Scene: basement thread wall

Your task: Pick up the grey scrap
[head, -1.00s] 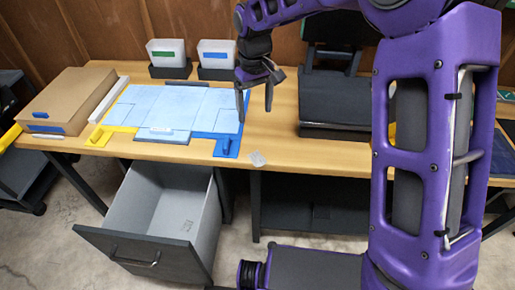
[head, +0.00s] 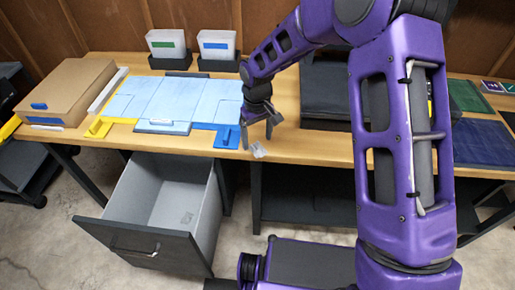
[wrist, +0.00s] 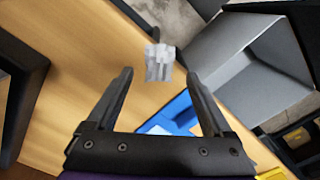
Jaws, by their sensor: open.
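The grey scrap (head: 260,150) is a small, pale, crumpled-looking piece on the wooden table near its front edge, right of the blue clip piece. It also shows in the wrist view (wrist: 159,62), beyond the fingertips and roughly centred between them. My gripper (head: 258,137) points down just above the scrap in the head view, and its fingers are apart. In the wrist view my gripper (wrist: 160,75) is open with nothing between its fingers. I cannot tell the exact height of the fingertips above the table.
An open grey drawer (head: 165,205) juts out below the table's front edge. A blue bracket (head: 227,137) lies left of the scrap, beside pale blue sheets (head: 160,98). A dark machine (head: 325,95) stands to the right. Two labelled bins (head: 217,46) stand at the back.

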